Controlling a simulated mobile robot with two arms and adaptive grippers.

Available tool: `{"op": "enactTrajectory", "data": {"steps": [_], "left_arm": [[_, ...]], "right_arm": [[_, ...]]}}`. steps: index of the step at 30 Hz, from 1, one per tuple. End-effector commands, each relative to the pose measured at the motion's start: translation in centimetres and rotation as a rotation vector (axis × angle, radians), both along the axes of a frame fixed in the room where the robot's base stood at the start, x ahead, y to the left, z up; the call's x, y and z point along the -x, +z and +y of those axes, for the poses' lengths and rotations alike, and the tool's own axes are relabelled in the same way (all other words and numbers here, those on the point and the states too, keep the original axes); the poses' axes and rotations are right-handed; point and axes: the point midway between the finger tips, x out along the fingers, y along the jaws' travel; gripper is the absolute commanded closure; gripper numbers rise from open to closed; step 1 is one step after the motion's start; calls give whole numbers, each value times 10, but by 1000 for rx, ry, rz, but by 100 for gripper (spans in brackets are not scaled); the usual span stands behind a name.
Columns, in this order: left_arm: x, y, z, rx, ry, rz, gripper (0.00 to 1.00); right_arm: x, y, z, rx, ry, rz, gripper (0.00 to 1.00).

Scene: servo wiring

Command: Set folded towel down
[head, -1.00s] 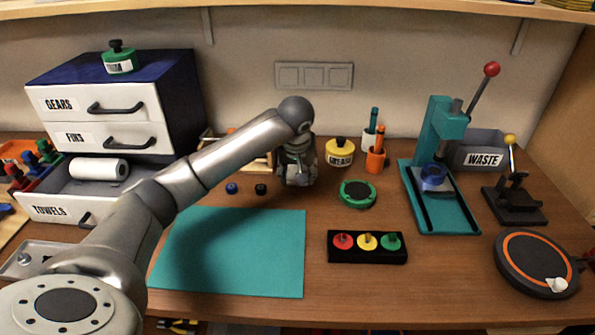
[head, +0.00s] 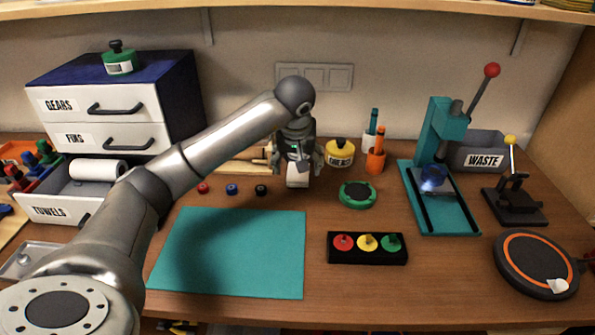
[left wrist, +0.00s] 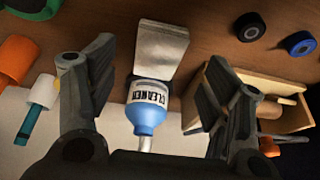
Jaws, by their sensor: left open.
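My left gripper (head: 297,170) is at the back middle of the bench, pointing down. In the left wrist view its two fingers (left wrist: 158,60) stand wide apart and neither touches the towel. The folded towel (left wrist: 162,45), pale grey and rectangular, lies between the fingertips, next to a blue cleaner bottle (left wrist: 148,112) with a white label. In the head view a white patch that looks like the towel (head: 297,177) shows just below the gripper. The gripper hides the bottle there. My right gripper is not in view.
A teal mat (head: 235,255) lies clear in front. Small red, blue and black pucks (head: 232,189) lie left of the gripper. A yellow grease jar (head: 340,153) and a green round dish (head: 357,194) stand close on its right. The towels drawer (head: 60,207) is open.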

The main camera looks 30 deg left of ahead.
Motion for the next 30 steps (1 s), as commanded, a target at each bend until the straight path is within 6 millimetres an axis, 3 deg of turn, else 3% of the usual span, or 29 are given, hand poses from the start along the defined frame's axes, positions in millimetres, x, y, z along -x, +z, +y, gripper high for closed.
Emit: {"op": "enactTrajectory", "data": {"steps": [3, 9, 23, 30], "left_arm": [[8, 26, -5, 0, -1, -5, 27], [18, 54, -11, 0, 0, -2, 27], [23, 63, -14, 0, 0, 1, 27], [23, 88, -14, 0, 0, 1, 27]], "right_arm": [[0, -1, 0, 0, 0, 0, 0], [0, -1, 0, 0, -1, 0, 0], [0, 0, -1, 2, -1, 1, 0], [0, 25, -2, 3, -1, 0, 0]]}}
